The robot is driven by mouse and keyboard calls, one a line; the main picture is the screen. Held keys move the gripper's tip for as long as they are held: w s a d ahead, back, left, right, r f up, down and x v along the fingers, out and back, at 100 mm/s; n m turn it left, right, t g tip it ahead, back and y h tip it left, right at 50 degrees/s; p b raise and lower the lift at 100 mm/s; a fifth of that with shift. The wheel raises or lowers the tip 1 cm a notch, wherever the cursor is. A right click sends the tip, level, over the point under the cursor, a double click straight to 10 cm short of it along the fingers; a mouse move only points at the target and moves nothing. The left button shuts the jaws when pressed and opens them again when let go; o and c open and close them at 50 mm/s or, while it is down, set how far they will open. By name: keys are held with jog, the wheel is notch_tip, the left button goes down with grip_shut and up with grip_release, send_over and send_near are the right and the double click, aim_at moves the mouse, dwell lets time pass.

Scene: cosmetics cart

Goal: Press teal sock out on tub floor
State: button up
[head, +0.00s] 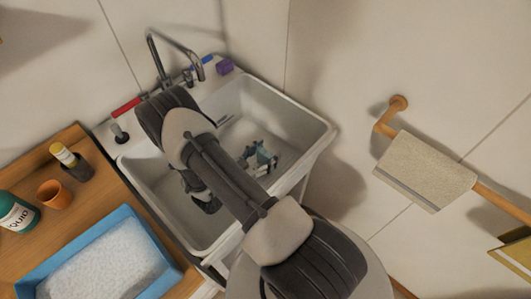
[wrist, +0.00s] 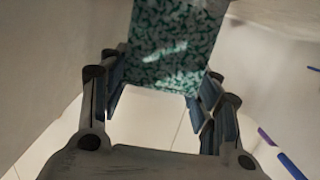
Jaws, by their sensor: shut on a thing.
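The teal sock, patterned in dark and light teal, hangs flat between the fingers of my gripper (head: 259,158) inside the white tub (head: 308,127). In the wrist view the sock (wrist: 172,45) fills the top centre, and my gripper (wrist: 163,88) has one finger at each side of its lower end. The gripper is shut on the sock. In the head view my arm hides part of the tub and of the gripper. I cannot tell whether the sock touches the tub floor.
A curved faucet (head: 172,45) stands at the tub's back, with a purple block (head: 224,66) and a red item (head: 127,108) on the ledge. A blue tray (head: 100,258), a green bottle (head: 16,213) and an orange cup (head: 53,194) are at left. A towel (head: 425,170) hangs at right.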

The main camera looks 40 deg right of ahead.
jog(key=shift+s+f+b, duration=0.1)
jog(key=shift+f+b, duration=0.65)
jog(key=shift+b, duration=0.2)
dwell(3.6)
dwell(1.4)
notch_tip(320, 180, up, 15)
jog(key=p, duration=1.1)
jog(key=shift+r, duration=0.15)
